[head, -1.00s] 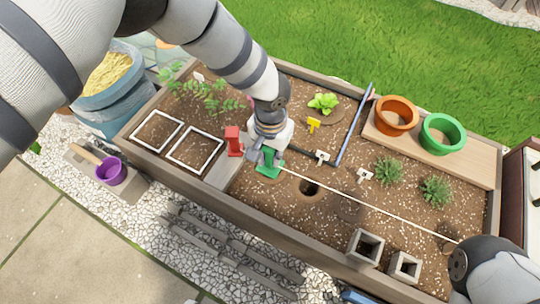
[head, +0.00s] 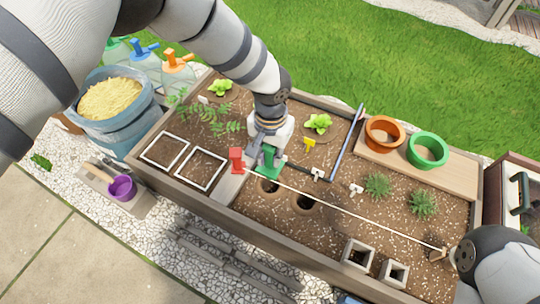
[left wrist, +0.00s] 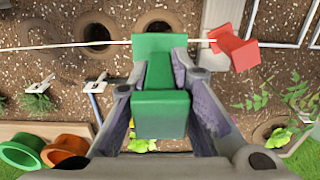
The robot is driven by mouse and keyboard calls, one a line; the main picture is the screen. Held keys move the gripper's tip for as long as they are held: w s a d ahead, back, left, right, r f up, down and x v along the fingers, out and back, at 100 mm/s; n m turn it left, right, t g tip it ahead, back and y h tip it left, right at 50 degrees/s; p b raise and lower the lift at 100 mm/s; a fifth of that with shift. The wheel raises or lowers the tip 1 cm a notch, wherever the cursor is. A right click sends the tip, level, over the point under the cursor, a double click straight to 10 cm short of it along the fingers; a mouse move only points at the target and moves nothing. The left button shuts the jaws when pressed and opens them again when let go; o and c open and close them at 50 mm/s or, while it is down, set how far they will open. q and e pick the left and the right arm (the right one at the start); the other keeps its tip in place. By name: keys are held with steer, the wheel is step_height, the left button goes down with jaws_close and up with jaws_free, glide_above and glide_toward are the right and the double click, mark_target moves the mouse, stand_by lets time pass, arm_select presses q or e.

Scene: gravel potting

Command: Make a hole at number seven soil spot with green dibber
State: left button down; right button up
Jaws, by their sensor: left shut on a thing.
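My left gripper (head: 268,150) is shut on the green dibber (head: 269,164). In the left wrist view the dibber's green block (left wrist: 160,113) sits between the two fingers. Its tip is hidden, so I cannot tell if it touches soil. A dark round hole (head: 268,186) lies in the soil just in front of the dibber; it also shows in the left wrist view (left wrist: 156,22). I can read no number at the spots. My right gripper is not in view.
A red dibber (head: 237,161) stands left of the gripper by a grey board (head: 230,187). My right arm is at lower right.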

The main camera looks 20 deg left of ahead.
arm_select(q)
steer(key=shift+r+p, duration=1.55)
steer(key=shift+r, duration=1)
steer(key=shift+f, duration=0.1)
